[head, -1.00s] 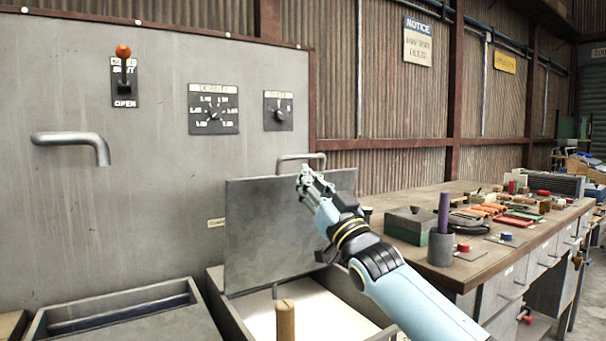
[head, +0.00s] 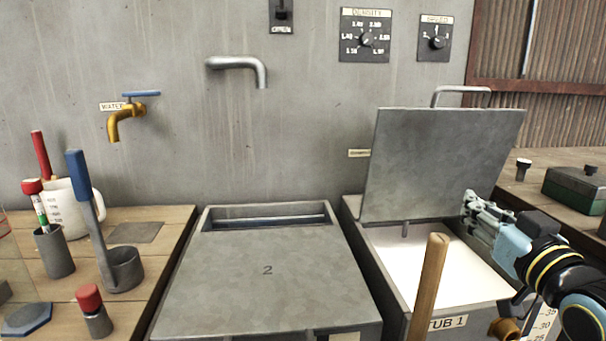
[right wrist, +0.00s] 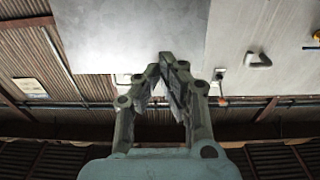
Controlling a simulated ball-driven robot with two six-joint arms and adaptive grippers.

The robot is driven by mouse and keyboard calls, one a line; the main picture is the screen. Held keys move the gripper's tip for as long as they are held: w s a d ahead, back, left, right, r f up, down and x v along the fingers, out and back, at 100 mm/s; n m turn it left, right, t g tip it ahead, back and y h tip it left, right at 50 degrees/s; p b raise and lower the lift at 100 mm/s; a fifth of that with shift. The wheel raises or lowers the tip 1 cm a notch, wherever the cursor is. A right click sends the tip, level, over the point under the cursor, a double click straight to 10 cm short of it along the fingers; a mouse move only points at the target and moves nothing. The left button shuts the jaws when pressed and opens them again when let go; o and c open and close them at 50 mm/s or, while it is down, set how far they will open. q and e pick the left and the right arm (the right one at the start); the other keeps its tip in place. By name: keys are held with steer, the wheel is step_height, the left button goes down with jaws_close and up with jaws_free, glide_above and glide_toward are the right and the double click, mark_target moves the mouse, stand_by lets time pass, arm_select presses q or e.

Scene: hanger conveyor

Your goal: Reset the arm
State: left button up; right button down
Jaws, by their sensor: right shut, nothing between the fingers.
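My right gripper (head: 474,206) is shut and empty in the head view. It is at the right, in front of the raised lid of tub 1 and above the tub's right side. In the right wrist view my right gripper (right wrist: 168,62) shows its fingertips together, with the grey lid (right wrist: 130,35) behind them. My left gripper is in neither view.
Tub 1 (head: 400,290) has its lid (head: 440,160) up, pale contents inside and a wooden rod (head: 428,290) in front. Tub 2 (head: 265,270) is mostly covered. A left bench holds cups (head: 125,270) and tools. A green-based box (head: 575,188) is on the right bench.

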steer(key=s+a+f+g+h, duration=0.1)
steer(key=s+a+f+g, duration=0.1)
steer(key=s+f+g, duration=0.8)
steer(key=s+f+g+h, duration=0.1)
steer(key=s+f+g, duration=0.15)
steer(key=s, duration=0.75)
steer(key=s+f+g, duration=0.2)
steer(key=s+f, duration=0.1)
steer(key=s, duration=0.7)
steer(key=s+d+f+g, duration=0.1)
steer(key=s+f, duration=0.1)
steer(key=f, duration=1.2)
steer(key=s+d+f+g, duration=0.1)
steer(key=s+d+f, duration=0.1)
steer(key=f, duration=1.1)
steer(key=s+f+g, duration=0.1)
steer(key=s+f, duration=1.3)
steer(key=s, duration=0.3)
steer(key=shift+d+f+m, duration=0.3)
steer(key=shift+d+f, duration=0.1)
steer(key=shift+s, duration=0.1)
